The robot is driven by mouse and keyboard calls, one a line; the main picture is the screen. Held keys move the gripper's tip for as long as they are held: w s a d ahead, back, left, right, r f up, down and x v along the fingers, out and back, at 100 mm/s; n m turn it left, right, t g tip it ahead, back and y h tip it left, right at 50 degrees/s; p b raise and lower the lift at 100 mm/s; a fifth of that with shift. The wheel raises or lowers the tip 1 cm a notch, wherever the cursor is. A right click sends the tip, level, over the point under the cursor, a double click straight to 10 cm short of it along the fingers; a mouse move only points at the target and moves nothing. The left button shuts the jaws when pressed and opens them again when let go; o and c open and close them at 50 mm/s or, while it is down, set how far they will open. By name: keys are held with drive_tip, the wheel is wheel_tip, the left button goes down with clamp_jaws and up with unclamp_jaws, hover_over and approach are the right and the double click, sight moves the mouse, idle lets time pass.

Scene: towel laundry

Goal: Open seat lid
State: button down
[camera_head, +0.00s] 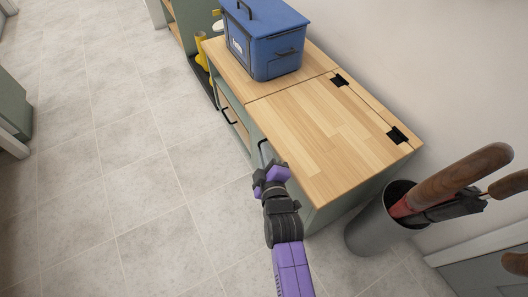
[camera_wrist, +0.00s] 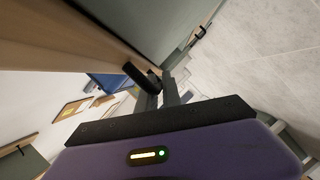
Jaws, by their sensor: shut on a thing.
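The seat lid (camera_head: 335,135) is a light wooden panel on top of a green bench. It lies flat and closed, with two black hinges (camera_head: 397,135) along its wall side. My gripper (camera_head: 268,166) is at the lid's front edge. In the wrist view its two fingers (camera_wrist: 160,88) are closed around a dark handle (camera_wrist: 138,75) beside the wooden edge and green front panel. The handle is partly hidden by the fingers, and its exact attachment is unclear.
A blue lidded box (camera_head: 268,48) stands on the neighbouring wooden top, clear of the seat lid. A grey cylindrical bin (camera_head: 378,232) with umbrellas (camera_head: 455,178) stands close by the bench's near end. Yellow boots (camera_head: 202,50) stand farther back. The tiled floor (camera_head: 110,150) to the left is clear.

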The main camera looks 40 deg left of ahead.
drive_tip(key=w+d+r+m+g+p, duration=0.1)
drive_tip(key=w+r+m+p, duration=0.1)
drive_tip(key=r+p, duration=0.4)
drive_tip(key=w+d+r+m+g+p, duration=0.1)
drive_tip(key=r+p, duration=0.5)
drive_tip(key=r, duration=0.9)
drive_tip(key=shift+w+m+g, duration=0.3)
drive_tip(key=shift+w+m, duration=0.4)
drive_tip(key=shift+w, duration=0.25)
drive_tip(key=c, duration=1.8)
unclamp_jaws()
drive_tip(key=shift+s+f, duration=0.1)
drive_tip(key=shift+f, duration=0.15)
